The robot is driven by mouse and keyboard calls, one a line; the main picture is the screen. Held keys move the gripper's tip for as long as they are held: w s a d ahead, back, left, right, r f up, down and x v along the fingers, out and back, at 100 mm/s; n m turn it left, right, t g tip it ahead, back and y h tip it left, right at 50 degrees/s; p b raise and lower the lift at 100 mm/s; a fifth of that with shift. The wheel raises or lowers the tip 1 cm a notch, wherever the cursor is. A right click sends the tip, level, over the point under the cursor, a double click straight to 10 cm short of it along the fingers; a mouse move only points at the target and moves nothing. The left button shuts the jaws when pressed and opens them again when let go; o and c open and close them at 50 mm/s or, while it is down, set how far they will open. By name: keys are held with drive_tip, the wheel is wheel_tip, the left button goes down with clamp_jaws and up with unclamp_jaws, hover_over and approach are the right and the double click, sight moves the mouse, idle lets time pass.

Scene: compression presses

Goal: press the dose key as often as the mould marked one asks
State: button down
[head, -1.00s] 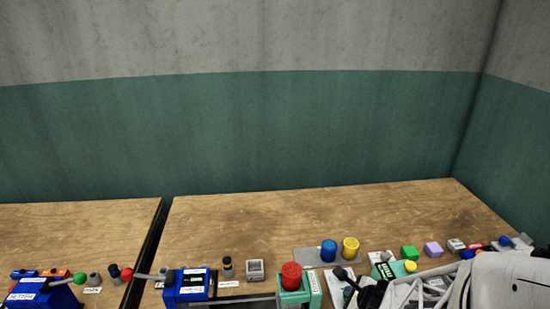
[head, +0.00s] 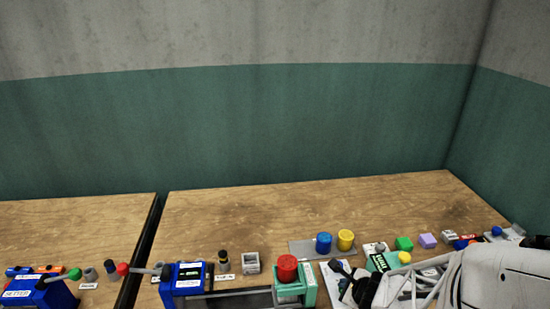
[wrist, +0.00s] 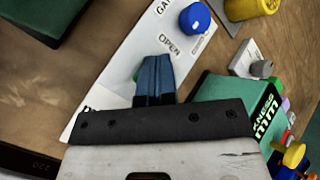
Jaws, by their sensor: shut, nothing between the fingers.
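My gripper (wrist: 156,64) is shut and empty, with its blue fingers over a white panel (wrist: 112,82) in the wrist view. Part of the panel's lettering reads "OPEN", and a blue round knob (wrist: 194,18) sits on it. A bit of green (wrist: 135,76) shows beside the fingers, mostly hidden by them. In the head view my gripper (head: 336,266) is low, right of a teal machine with a red knob (head: 287,267). I cannot pick out the dose key or the mould marked one; most labels are too small to read.
A teal box (wrist: 245,108), labelled "...KNESS mm", stands close right of my gripper. Blue (head: 323,243) and yellow (head: 346,240) cylinders stand on a grey plate behind. Green (head: 403,244) and purple (head: 428,241) blocks lie farther right. The table's back (head: 300,205) is clear.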

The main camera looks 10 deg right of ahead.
drive_tip(key=shift+r, duration=0.8)
drive_tip(key=shift+r, duration=0.1)
drive_tip(key=shift+r, duration=2.4)
drive_tip(key=s+a+r+n+g+y, duration=0.3)
drive_tip(key=s+a+r+n, duration=0.1)
drive_tip(key=a+r+n, duration=0.75)
drive_tip(key=s+d+r+n+g+h, duration=0.3)
drive_tip(key=s+r+n+h, duration=0.2)
drive_tip(key=s+r+n, duration=0.4)
wheel_tip(320, 180, up, 2)
drive_tip(key=n, duration=0.4)
drive_tip(key=shift+s+d+r, duration=0.2)
drive_tip(key=shift+s+r, duration=0.05)
drive_tip(key=shift+s, duration=0.1)
